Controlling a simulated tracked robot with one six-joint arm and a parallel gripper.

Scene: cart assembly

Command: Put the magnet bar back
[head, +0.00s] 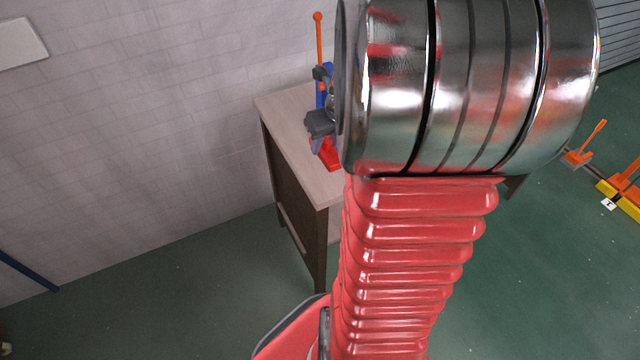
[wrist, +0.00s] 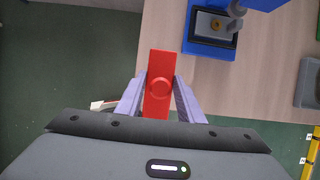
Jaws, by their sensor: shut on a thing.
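The magnet bar appears to be the red bar (wrist: 159,62) with a round boss, in the wrist view. My gripper (wrist: 160,84) has its two purple fingers closed on either side of the bar, which points away from the gripper. The bar's far end is near the table's left edge. In the head view, part of the red bar (head: 331,158) shows below my dark gripper (head: 318,143), over the table; my arm hides the rest. I cannot tell whether the bar touches the table.
The wooden table (head: 289,118) stands by the pale wall. A blue press (wrist: 207,44) with an orange lever (head: 318,45) stands on it, beyond the bar. A grey block (wrist: 308,82) lies at the right. A yellow frame (head: 622,199) with orange clamps stands on the green floor.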

